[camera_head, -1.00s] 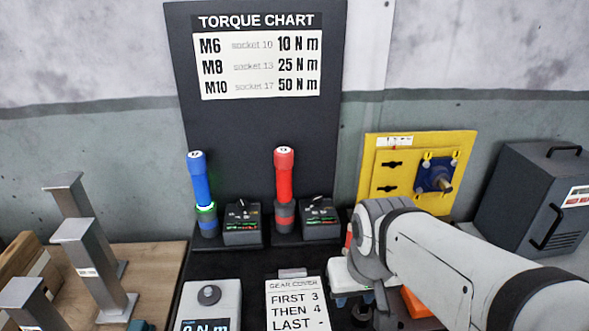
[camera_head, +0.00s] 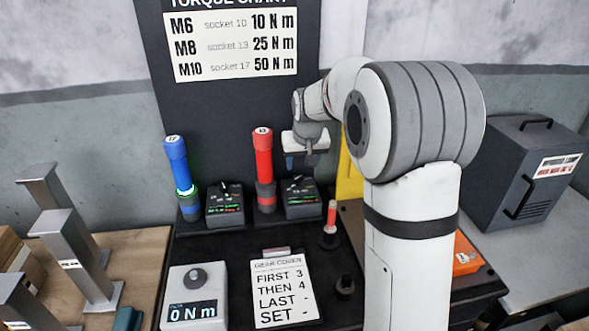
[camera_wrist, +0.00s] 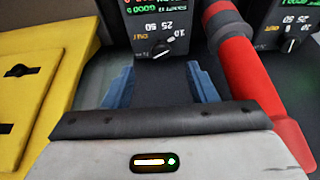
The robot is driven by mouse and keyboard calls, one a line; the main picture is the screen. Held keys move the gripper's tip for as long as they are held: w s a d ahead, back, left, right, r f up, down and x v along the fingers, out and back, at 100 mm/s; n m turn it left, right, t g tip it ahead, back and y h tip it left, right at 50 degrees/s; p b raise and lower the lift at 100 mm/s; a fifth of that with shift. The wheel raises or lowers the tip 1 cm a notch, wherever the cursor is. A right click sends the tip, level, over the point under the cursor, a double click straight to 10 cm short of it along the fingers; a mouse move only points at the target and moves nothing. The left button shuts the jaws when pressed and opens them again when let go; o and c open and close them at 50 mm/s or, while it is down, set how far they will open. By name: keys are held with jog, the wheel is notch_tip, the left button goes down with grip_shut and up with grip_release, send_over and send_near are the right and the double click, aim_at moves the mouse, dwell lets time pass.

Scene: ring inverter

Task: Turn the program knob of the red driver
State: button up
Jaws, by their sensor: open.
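The red driver (camera_head: 263,157) stands upright in its holder, marked 13 on top. Its dark program box (camera_head: 302,197) sits just to its right, with a small knob (camera_head: 297,182) on its face. In the wrist view the knob (camera_wrist: 162,50) shows above the fingertips, with 10, 25 and 50 printed around it. The red driver (camera_wrist: 255,75) lies to the right there. My gripper (camera_wrist: 162,80) is open and empty, its blue fingers spread below the knob and apart from it. In the head view my gripper (camera_head: 303,161) hovers above the box.
The blue driver (camera_head: 179,168), with a green-lit ring, and its box (camera_head: 225,204) stand to the left. A yellow panel (camera_head: 349,180) is close on the right, partly hidden by my arm. A small red-handled tool (camera_head: 331,218) stands in front.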

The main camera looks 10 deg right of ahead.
aim_at(299, 178)
jog(key=x, duration=0.4)
jog(key=w+x, duration=0.1)
jog(key=x, duration=0.3)
jog(key=shift+w+f+p, duration=0.1)
jog(key=shift+w+p, duration=0.15)
jog(key=shift+p, duration=0.05)
jog(key=c, duration=1)
jog(key=shift+o, duration=0.2)
